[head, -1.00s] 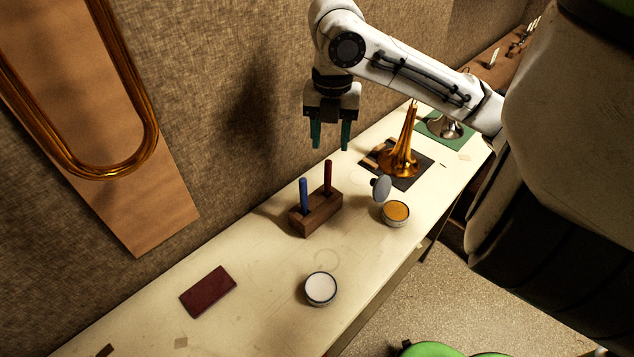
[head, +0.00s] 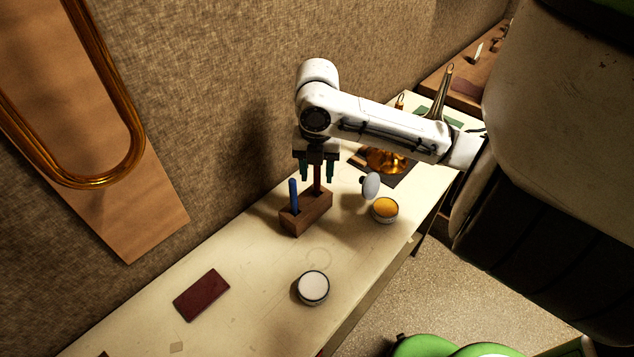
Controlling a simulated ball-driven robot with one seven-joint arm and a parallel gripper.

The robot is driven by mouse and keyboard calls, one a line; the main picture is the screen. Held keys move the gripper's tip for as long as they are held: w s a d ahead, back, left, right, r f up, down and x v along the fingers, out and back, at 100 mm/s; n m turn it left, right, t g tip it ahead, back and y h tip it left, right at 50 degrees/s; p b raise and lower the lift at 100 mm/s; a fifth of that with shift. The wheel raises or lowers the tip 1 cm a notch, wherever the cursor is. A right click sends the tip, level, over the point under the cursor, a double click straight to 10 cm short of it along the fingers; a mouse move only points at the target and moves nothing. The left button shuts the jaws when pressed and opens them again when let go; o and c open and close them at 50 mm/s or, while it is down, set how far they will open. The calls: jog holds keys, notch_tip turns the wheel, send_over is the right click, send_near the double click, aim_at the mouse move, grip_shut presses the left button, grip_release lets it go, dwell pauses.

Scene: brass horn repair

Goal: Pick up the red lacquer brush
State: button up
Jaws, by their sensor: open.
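The red lacquer brush (head: 317,177) stands upright in the far right hole of a wooden block (head: 308,216). Only its handle shows, and its top is hidden by my gripper. My gripper (head: 316,181) points down over it, with one teal finger on either side of the handle. The fingers are open and appear apart from the handle. A blue brush (head: 293,196) stands in the same block, just left of my gripper.
An open tin of amber paste (head: 384,208) with a grey lid (head: 371,186) stands right of the block. A white-topped tin (head: 313,287) and a dark red pad (head: 201,294) lie nearer. The fabric wall (head: 215,120) rises behind the bench.

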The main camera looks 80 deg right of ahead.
jog(key=shift+c, duration=0.2)
grip_shut()
dwell(0.4)
notch_tip(320, 180, up, 10)
dwell(0.5)
